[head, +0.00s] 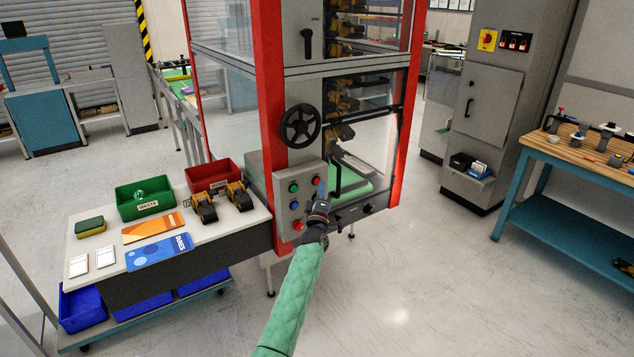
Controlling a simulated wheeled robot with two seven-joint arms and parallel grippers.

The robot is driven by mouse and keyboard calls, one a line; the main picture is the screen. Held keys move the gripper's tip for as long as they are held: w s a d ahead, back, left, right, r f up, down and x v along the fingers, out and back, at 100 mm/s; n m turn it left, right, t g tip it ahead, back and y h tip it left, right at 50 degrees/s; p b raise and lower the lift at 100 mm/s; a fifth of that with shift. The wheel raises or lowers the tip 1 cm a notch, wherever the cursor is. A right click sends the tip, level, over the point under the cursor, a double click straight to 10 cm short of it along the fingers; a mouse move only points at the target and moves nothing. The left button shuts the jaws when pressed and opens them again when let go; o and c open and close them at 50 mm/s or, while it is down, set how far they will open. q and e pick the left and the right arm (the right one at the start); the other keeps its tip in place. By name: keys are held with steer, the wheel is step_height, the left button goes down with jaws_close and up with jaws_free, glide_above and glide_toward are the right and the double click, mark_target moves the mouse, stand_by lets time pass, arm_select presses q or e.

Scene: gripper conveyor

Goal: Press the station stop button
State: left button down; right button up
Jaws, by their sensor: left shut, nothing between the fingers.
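The grey control panel (304,193) is on the front of the red-framed machine, below a black handwheel. A larger red button (297,226) sits at the lower left of the panel, beside my wrist. My left gripper (320,196) is shut and empty, in front of the panel's right part and below the small red button. I cannot tell whether it touches the panel. It hides the panel's lower right. My right gripper is not in view.
The white-topped cart (85,243) at left holds a green bin (145,198), a red bin (214,174), gripper parts, booklets and a sponge. The handwheel (300,126) stands out above the panel. A wooden workbench (585,160) is at right. The floor between is clear.

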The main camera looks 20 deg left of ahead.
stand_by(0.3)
arm_select(q)
steer(key=s+d, duration=0.1)
steer(key=d, duration=0.1)
steer(key=s+d+p, duration=0.1)
steer(key=s+d, duration=0.1)
steer(key=shift+p, duration=0.3)
stand_by(0.8)
